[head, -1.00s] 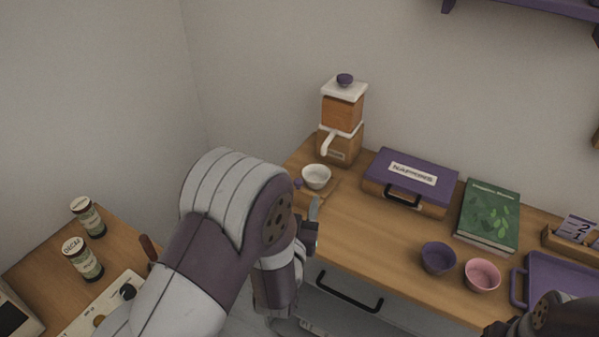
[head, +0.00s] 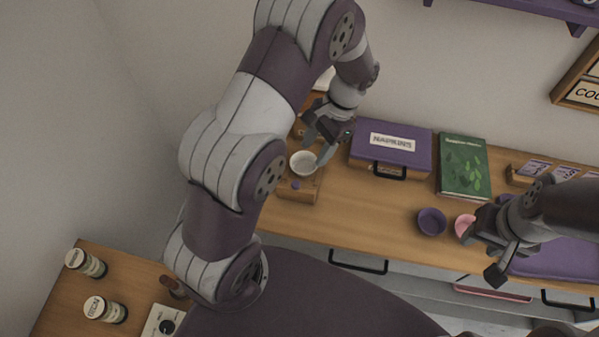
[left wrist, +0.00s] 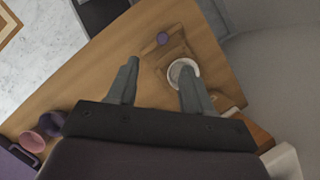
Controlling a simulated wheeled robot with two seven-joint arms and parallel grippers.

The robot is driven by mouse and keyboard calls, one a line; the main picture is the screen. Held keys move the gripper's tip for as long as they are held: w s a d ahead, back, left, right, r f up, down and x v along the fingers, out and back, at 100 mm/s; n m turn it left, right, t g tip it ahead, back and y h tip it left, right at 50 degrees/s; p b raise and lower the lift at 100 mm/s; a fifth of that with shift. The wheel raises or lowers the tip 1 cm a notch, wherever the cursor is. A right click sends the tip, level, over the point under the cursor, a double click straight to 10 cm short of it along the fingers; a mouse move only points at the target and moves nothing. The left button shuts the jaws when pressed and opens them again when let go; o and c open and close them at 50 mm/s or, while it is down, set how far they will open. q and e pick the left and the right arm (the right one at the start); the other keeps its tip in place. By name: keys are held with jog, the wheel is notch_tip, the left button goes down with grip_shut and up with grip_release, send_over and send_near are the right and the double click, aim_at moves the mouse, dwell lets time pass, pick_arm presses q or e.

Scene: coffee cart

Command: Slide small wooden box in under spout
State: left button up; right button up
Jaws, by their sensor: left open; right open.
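The small wooden box (head: 298,193) lies at the left end of the counter, with a purple knob on its front. A white bowl (head: 303,163) sits on or in it; I cannot tell which. The box also shows in the left wrist view (left wrist: 155,62), beyond my fingers. My left gripper (head: 318,140) is open and empty, beside and above the bowl on its right. In the left wrist view one finger overlaps the bowl's edge; contact is unclear. The wooden grinder with the spout (head: 299,131) is mostly hidden behind my left arm. My right gripper (head: 484,254) is open by the pink bowl.
A purple napkins case (head: 418,150) stands right of my left gripper, then a green book (head: 463,172). A purple bowl (head: 431,221) and a pink bowl (head: 464,225) sit near the front edge. The counter between box and purple bowl is clear.

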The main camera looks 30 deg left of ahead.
aim_at(296, 183)
pick_arm(q)
jog(key=b+x, duration=0.1)
jog(key=x, duration=0.1)
jog(key=b+x, duration=0.2)
jog(key=x, duration=0.1)
jog(key=b+x, duration=0.2)
jog(key=x, duration=0.1)
jog(key=shift+w+a, duration=0.15)
jog(key=shift+w, duration=0.2)
jog(key=shift+s+a+f+p, duration=0.3)
jog(key=shift+a+f+p, duration=0.05)
jog(key=shift+p, duration=0.3)
jog(key=shift+d+x, duration=0.25)
jog(key=shift+x, duration=0.85)
jog(key=shift+s+d+f, duration=0.1)
jog(key=shift+s+f, duration=0.05)
jog(key=shift+f, duration=0.2)
pick_arm(e)
jog(key=f, duration=0.5)
jog(key=shift+w+a, duration=0.1)
jog(key=shift+a, duration=0.15)
pick_arm(q)
jog(key=shift+a, duration=0.2)
pick_arm(e)
jog(key=shift+a, duration=0.1)
pick_arm(q)
grip_shut()
